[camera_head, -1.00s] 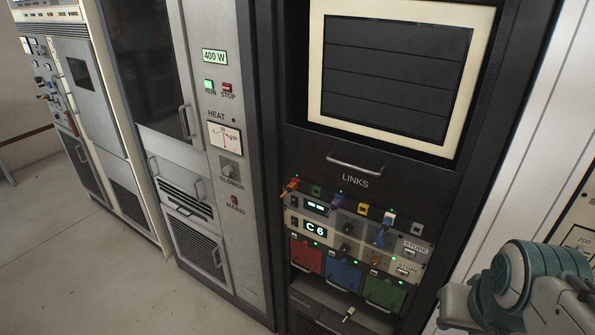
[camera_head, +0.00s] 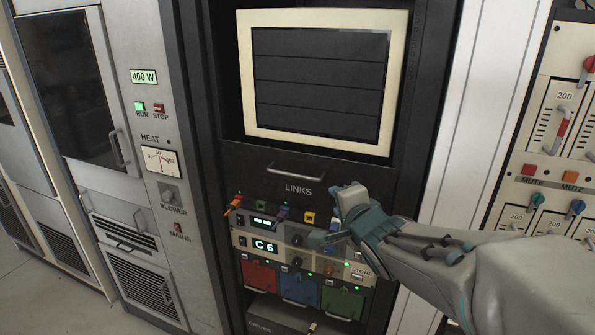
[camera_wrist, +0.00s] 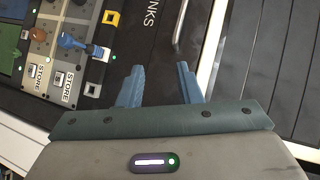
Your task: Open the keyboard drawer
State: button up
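The keyboard drawer (camera_head: 255,168) is the dark panel below the screen and above the LINKS label. It looks shut, flush with the rack. Its silver bar handle (camera_head: 297,174) shows whole in the head view. Part of the handle also shows in the wrist view (camera_wrist: 181,28), beyond my right-hand finger. My gripper (camera_head: 343,212) is in front of the rack, right of and a little lower than the handle. In the wrist view my gripper (camera_wrist: 160,78) is open and empty, its two blue fingers apart. It is not touching the handle.
A cream-framed screen (camera_head: 320,80) sits above the drawer. Below is the links panel (camera_head: 240,240) with coloured plugs, including a blue one (camera_wrist: 82,43) near my fingers. Red, blue and green modules (camera_head: 300,288) sit lower. A panel with knobs (camera_head: 545,170) stands right.

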aim_at(294, 176)
jog(key=w+a+y, duration=0.1)
jog(key=w+a, duration=0.2)
jog(key=w, duration=0.1)
jog(key=w+a+m+y, duration=0.1)
jog(key=w+a, duration=0.2)
jog(key=w, duration=0.1)
jog(key=w+a+f+y, duration=0.1)
jog(key=w+a, duration=0.3)
jog(key=w, duration=0.1)
jog(key=shift+w+m+t+b, duration=0.1)
jog(key=shift+m+t+b, duration=0.2)
jog(key=shift+b, duration=0.05)
grip_shut()
